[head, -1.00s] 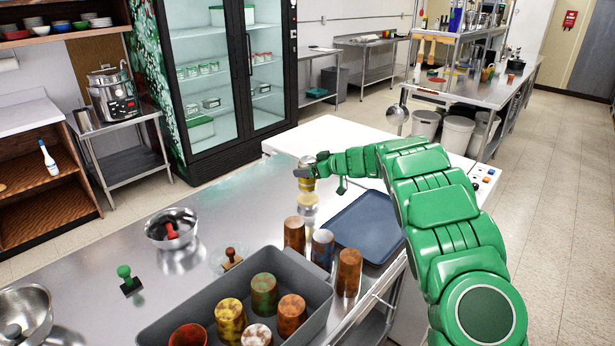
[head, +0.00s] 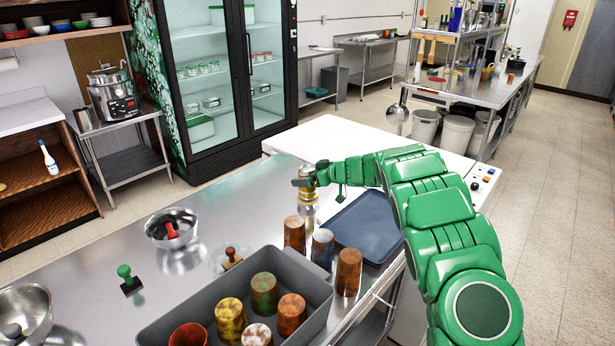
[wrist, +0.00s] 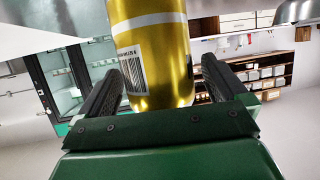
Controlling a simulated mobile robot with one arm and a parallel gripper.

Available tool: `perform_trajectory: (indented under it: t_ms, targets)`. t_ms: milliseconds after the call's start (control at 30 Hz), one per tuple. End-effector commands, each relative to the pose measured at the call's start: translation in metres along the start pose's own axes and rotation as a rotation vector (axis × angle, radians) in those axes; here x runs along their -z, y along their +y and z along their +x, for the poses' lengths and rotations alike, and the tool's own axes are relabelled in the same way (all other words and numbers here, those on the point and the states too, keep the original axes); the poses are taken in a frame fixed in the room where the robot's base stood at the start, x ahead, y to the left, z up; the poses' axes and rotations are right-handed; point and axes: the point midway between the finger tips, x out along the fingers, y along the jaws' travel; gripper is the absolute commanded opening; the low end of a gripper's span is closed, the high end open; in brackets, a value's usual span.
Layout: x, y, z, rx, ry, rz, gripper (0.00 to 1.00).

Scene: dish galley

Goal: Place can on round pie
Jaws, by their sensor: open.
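A gold can (head: 308,197) is at the far part of the steel counter, directly below my gripper (head: 304,182) in the head view. In the wrist view the can (wrist: 151,55) shows with a barcode, its near end between the two dark fingers (wrist: 160,90). The fingers are apart, one on each side of the can. A paler gold patch shows under the can in the head view; I cannot tell whether it is the round pie or a reflection. No pie is clearly recognisable.
A blue tray (head: 366,228) lies right of the can. Several tumblers (head: 294,234) stand in front of it, and more sit in a grey bin (head: 165,333). A steel bowl (head: 172,237) and stamps (head: 128,283) are left.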

Motion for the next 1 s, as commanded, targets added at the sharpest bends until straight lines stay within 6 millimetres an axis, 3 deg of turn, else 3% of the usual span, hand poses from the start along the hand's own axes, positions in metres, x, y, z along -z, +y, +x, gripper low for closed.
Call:
perform_trajectory:
  t_ms: [200,367,1000]
  targets:
    - [0.003,0.000,-0.001,0.000,0.000,0.000,0.99]
    - [0.003,0.000,-0.014,0.000,0.000,0.000,0.99]
    - [0.003,0.001,-0.107,-0.003,0.000,0.000,0.99]
